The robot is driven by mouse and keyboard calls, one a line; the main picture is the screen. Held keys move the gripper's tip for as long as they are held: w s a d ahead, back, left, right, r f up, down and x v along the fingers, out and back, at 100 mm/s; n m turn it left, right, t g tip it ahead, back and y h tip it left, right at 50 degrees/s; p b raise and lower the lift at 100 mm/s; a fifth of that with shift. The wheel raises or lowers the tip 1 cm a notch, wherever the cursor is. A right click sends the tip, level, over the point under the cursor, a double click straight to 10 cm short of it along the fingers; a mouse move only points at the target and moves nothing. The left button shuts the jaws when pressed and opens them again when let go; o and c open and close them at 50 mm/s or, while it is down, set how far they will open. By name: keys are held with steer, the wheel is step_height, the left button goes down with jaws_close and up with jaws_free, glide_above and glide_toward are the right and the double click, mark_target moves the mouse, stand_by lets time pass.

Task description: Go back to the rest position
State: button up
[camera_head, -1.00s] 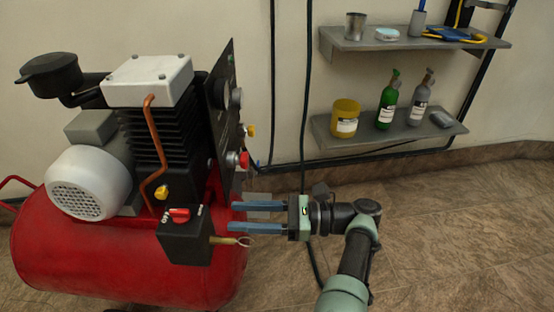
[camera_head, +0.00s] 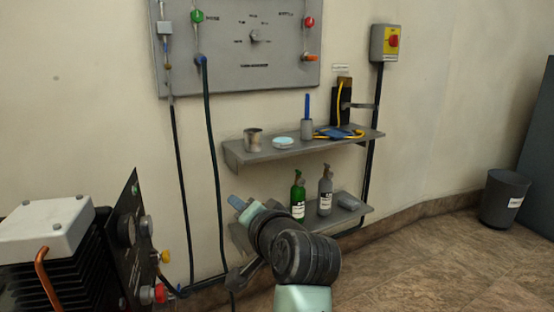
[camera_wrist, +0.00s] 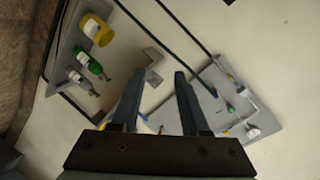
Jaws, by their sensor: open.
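My gripper (camera_wrist: 157,98) is open and empty in the wrist view, its two dark blue fingers spread apart with wall and shelf things beyond them. My arm reaches up from the bottom of the head view. The compressor (camera_head: 40,240) is at the lower left, apart from my gripper.
Two wall shelves, upper (camera_head: 350,140) and lower (camera_head: 345,218), hold small items, among them a green bottle (camera_head: 298,197) and a grey bottle (camera_head: 325,192). A control panel (camera_head: 230,75) hangs above. A bin (camera_head: 503,200) stands at right. Floor between is clear.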

steer(key=s+d+r+n+t+h, duration=0.1)
steer(key=s+r+t, duration=0.15)
steer(key=r, duration=0.35)
steer(key=s+d+r+n+t+h, duration=0.1)
steer(key=s+d+r+t, duration=0.15)
steer(key=r, duration=0.35)
steer(key=s+d+r+n+t+h+p, duration=0.3)
steer(key=s+r+t, duration=0.6)
steer(key=s+r, duration=1.05)
step_height(320, 180, up, 38)
steer(key=h+p, duration=0.1)
steer(key=p, duration=3.5)
steer(key=shift+s+a+n, duration=0.2)
steer(key=shift+s+n, duration=0.2)
steer(key=shift+s, duration=0.05)
steer(key=shift+s, duration=0.1)
